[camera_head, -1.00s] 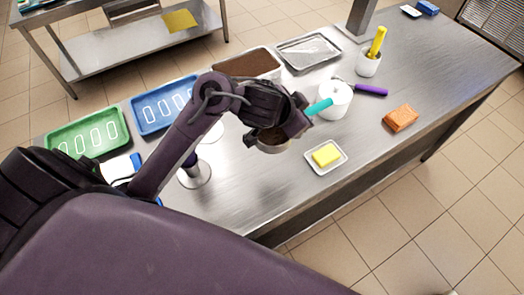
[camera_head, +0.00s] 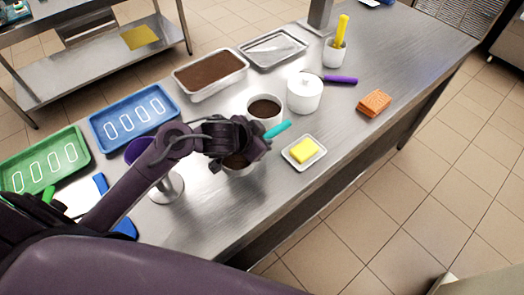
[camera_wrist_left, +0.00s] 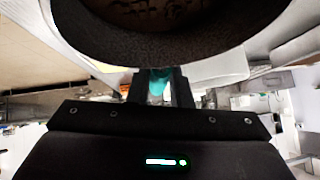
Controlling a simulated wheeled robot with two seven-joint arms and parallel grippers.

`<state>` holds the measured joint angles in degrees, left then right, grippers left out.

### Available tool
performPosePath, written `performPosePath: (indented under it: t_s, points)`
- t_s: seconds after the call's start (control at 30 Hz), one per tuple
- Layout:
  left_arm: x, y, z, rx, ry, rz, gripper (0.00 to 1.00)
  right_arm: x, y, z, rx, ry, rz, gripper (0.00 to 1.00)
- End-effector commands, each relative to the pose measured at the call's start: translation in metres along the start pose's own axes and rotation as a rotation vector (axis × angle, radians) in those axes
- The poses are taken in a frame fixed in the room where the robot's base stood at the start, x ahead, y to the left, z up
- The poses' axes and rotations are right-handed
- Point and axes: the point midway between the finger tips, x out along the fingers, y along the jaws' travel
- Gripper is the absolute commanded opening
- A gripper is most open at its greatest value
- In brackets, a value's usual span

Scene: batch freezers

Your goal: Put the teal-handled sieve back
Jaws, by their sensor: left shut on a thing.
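My left gripper (camera_head: 250,142) is shut on the teal handle (camera_head: 277,130) of the sieve. The handle sticks out to the right of the fingers. The sieve's round bowl (camera_head: 241,170) hangs below the gripper, over the front part of the steel table, partly hidden by it. In the left wrist view the teal handle (camera_wrist_left: 158,82) shows between the fingers, and the sieve's dark round bowl (camera_wrist_left: 165,45) fills the top. My right gripper is not in view.
Behind the gripper stand a white pot of brown contents (camera_head: 265,106) and a lidded white pot (camera_head: 304,94). A butter dish (camera_head: 289,156) lies to the right. A purple-topped stand (camera_head: 167,188) is left. Trays line the back.

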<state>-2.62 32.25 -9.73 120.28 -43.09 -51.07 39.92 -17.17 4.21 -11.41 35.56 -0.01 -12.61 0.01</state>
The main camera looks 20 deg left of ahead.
Motion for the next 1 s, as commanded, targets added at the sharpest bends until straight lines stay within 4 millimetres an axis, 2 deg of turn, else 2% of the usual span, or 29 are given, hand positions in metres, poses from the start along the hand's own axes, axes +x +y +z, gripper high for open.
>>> performPosePath:
  t_s: [0.3,0.7,0.73,0.8,0.9,1.0]
  points:
    - [0.029,0.008,0.029,0.000,-0.002,-0.001,0.00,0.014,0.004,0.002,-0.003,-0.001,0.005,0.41]
    - [0.033,0.009,0.032,0.000,0.000,-0.001,0.00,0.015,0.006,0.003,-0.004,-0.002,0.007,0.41]
    - [0.033,0.009,0.032,0.000,0.000,-0.001,0.20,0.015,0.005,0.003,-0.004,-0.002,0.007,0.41]
    - [0.032,0.009,0.032,0.000,0.000,-0.001,0.29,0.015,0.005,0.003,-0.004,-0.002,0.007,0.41]
    - [0.032,0.009,0.032,0.000,0.000,-0.001,0.40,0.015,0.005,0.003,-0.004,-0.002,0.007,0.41]
    - [0.032,0.009,0.032,0.000,0.000,-0.001,0.40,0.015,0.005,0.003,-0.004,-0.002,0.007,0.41]
